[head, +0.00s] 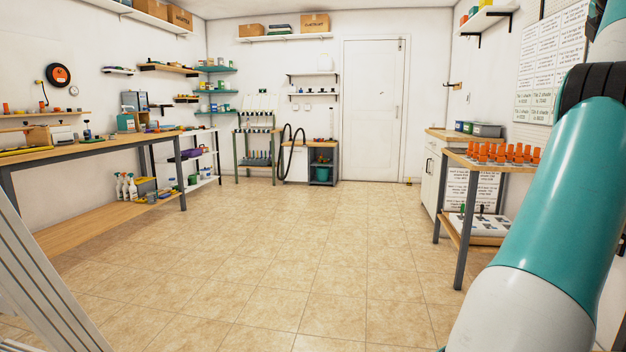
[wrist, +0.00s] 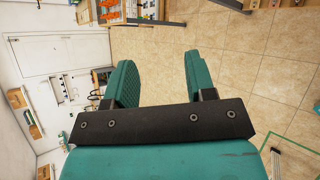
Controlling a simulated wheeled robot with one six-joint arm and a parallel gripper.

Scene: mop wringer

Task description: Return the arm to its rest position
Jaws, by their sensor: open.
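My gripper (wrist: 160,80) shows in the wrist view with its two teal finger pads set wide apart. In the head view my teal and white arm fills the right side, raised in front of the right-hand bench, and the gripper itself is out of that picture. I see no mop or wringer that I can make out clearly.
A long workbench (head: 95,146) runs along the left wall. A bench with orange parts (head: 500,160) stands at the right, near my arm. A white door (head: 373,110) is at the back. The tiled floor (head: 270,250) between is clear.

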